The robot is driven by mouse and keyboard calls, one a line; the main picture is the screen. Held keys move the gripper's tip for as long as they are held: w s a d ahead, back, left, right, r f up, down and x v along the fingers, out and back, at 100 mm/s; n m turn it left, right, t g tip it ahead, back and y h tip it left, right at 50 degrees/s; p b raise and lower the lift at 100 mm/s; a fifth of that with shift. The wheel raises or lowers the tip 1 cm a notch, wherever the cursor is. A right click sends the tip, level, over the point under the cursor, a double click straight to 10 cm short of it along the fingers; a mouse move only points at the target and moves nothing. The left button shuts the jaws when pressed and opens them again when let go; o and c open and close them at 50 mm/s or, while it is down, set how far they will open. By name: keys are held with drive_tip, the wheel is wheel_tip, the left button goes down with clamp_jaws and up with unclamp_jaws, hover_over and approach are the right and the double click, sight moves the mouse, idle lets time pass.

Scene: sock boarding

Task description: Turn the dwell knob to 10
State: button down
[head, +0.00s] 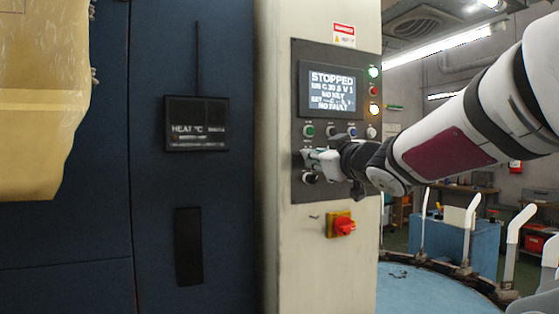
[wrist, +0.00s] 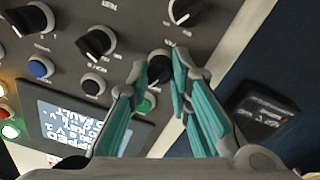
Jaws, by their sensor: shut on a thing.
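My gripper (head: 308,158) reaches from the right to the control panel (head: 299,80) on the pale column. In the wrist view its teal fingers (wrist: 162,72) are shut on a black knob (wrist: 159,64), one finger on each side. In the head view the gripper hides that knob. The labels are too small or blurred to tell which knob is the dwell knob, and I cannot read the gripped knob's setting. Other black knobs show in the wrist view, one at the upper middle (wrist: 97,42), one at the top (wrist: 184,10) and one at the upper left (wrist: 30,20).
The panel screen (head: 331,90) reads STOPPED. Coloured buttons and lamps (head: 374,90) sit near it. A red and yellow rotary switch (head: 341,225) is below the panel. A heat display (head: 197,124) is on the blue cabinet at the left. White posts stand around a blue round table (head: 425,290).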

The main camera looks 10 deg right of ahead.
drive_tip(key=shift+f+n+y+b, duration=0.2)
drive_tip(key=shift+n+b, duration=1.2)
drive_tip(key=shift+n, duration=2.9)
drive_tip(key=shift+r+n+y+b, duration=0.2)
drive_tip(key=shift+n+b, duration=1.2)
drive_tip(key=shift+n, duration=2.9)
drive_tip(key=shift+f, duration=0.15)
drive_tip(key=c, duration=1.4)
unclamp_jaws()
drive_tip(key=shift+c, duration=0.2)
drive_tip(key=shift+d, duration=0.1)
